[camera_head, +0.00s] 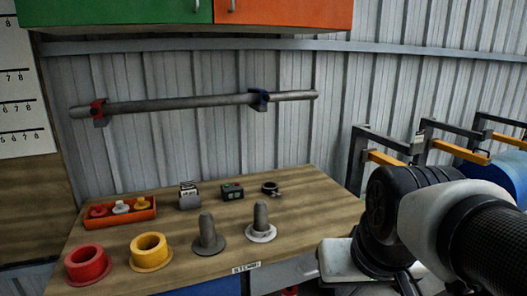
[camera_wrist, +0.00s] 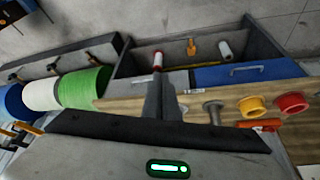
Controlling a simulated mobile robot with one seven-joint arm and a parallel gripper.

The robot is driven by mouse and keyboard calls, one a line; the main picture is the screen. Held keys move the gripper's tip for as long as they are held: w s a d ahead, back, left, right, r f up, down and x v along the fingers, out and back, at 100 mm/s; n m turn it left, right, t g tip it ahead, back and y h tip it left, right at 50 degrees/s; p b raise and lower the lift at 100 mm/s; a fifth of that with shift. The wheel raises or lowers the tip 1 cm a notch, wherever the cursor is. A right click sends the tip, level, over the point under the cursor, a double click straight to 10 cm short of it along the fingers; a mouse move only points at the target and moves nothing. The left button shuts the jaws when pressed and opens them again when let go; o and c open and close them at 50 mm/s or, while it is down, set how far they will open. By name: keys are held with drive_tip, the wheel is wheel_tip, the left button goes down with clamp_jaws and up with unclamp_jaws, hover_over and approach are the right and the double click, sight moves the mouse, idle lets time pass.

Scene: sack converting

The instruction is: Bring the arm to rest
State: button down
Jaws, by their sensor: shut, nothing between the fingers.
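My arm fills the lower right of the head view, in front of the bench's right end. My gripper (camera_wrist: 163,80) shows in the wrist view, its fingers together with nothing between them. The fingers appear in front of the edge of the wooden bench (camera_head: 160,205), apart from the bench items as far as I can tell. In the head view the fingertips are hidden or out of frame.
On the bench are a red ring (camera_head: 88,264), a yellow ring (camera_head: 151,251), two grey spindles (camera_head: 207,232) (camera_head: 261,217) and an orange tray (camera_head: 120,212). A grey bar (camera_head: 200,102) hangs on the wall. An open drawer (camera_wrist: 205,50) and coloured rolls (camera_wrist: 85,88) show in the wrist view.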

wheel_tip(320, 180, up, 22)
drive_tip(key=s+p, duration=0.1)
drive_tip(key=p, duration=2)
drive_tip(key=shift+s+d+r+t+p, duration=0.25)
drive_tip(key=shift+s+t+p, duration=0.1)
drive_tip(key=shift+t+p, duration=0.05)
